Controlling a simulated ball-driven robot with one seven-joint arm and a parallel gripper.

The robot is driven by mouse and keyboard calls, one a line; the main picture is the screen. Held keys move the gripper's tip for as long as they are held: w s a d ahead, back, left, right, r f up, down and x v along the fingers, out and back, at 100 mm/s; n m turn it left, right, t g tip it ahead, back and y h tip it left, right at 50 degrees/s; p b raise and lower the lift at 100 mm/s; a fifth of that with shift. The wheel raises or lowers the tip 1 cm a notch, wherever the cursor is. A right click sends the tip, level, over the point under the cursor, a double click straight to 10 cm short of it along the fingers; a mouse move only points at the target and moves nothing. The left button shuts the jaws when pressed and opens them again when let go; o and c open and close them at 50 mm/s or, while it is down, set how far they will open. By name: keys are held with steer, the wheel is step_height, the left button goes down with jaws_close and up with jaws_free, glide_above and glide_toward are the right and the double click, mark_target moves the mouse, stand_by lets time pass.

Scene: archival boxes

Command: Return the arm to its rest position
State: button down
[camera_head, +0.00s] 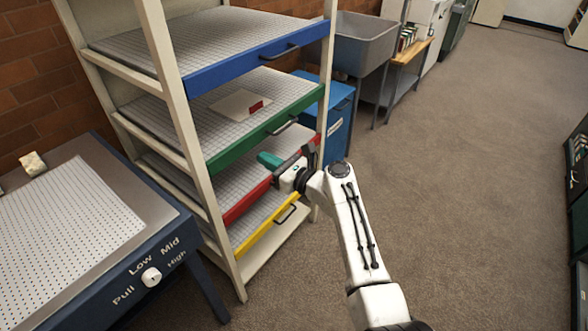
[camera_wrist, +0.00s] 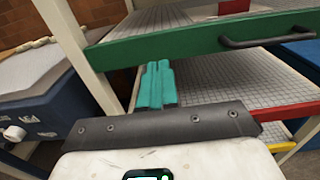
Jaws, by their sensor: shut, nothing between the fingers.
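My white arm (camera_head: 357,235) reaches from the lower right toward a cream shelf rack (camera_head: 160,70). My gripper (camera_head: 266,159), with teal fingers, is at the front of the red drawer (camera_head: 246,203), below the green drawer (camera_head: 265,130). Its fingers point in over the red drawer's mesh tray. In the wrist view the teal fingers (camera_wrist: 157,84) are together with nothing between them, beneath the green drawer front (camera_wrist: 200,40). The gripper hides part of the red drawer front; I cannot tell if it touches it.
A blue drawer (camera_head: 256,58) is above and a yellow drawer (camera_head: 266,228) below. A white card with a red mark (camera_head: 240,104) lies on the green drawer's tray. A perforated table (camera_head: 75,225) stands left. The carpet (camera_head: 470,180) to the right is clear.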

steer(key=s+d+f+n+g+h+p, duration=0.1)
steer(key=s+d+f+n+g+h, duration=0.1)
steer(key=s+d+f+n, duration=0.45)
steer(key=s+d+f+n+g+h+p, duration=0.2)
steer(key=s+d+n+h, duration=0.15)
steer(key=s+d, duration=0.6)
steer(key=s+d+f+n+g+h+p, duration=0.15)
steer(key=s+d+f+n, duration=0.3)
steer(key=s, duration=0.55)
steer(key=s+d+r+n+g+h, duration=0.1)
steer(key=s+d+n+h, duration=0.1)
steer(key=s+d, duration=0.3)
steer(key=s+d+r+n+g+h+p, duration=0.1)
steer(key=s+d+n, duration=0.4)
steer(key=s, duration=0.6)
steer(key=s+d+r+n+g+h+p, duration=0.1)
steer(key=s+d+r+n+g+h, duration=0.1)
steer(key=s, duration=0.7)
steer(key=d+n+h, duration=0.1)
steer(key=d+h, duration=0.1)
steer(key=d, duration=0.1)
steer(key=shift+r+h, duration=0.4)
steer(key=shift+d, duration=0.1)
